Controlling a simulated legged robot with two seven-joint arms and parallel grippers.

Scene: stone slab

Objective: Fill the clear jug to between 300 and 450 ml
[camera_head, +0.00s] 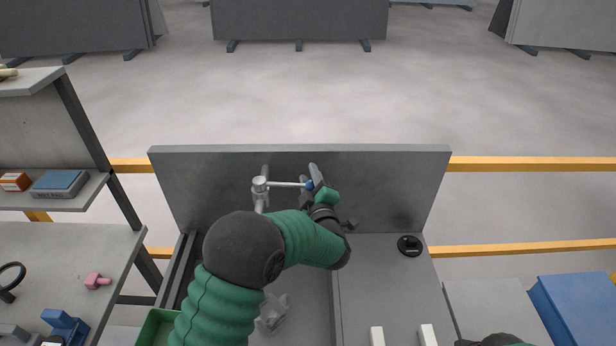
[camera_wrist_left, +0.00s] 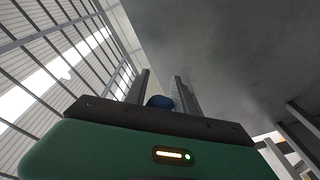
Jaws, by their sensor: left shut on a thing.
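The tap (camera_head: 260,186) stands in front of the grey back panel, with a thin pale lever (camera_head: 285,184) reaching right to a blue knob (camera_head: 309,185). My left gripper (camera_head: 313,183) is shut on the blue knob. In the left wrist view the knob (camera_wrist_left: 160,101) shows between the two grey fingers. The clear jug (camera_head: 272,314) stands in the sink area below the tap, partly hidden by my left arm. Its water level cannot be made out, and the spout's outlet is hidden. My right gripper is out of view.
A black round item (camera_head: 409,245) lies on the slab (camera_head: 385,285) at the right. Two pale blocks (camera_head: 377,336) (camera_head: 428,335) are at the front. A green tray (camera_head: 155,328) is at lower left, a blue box (camera_head: 578,308) at right, shelves (camera_head: 75,205) at left.

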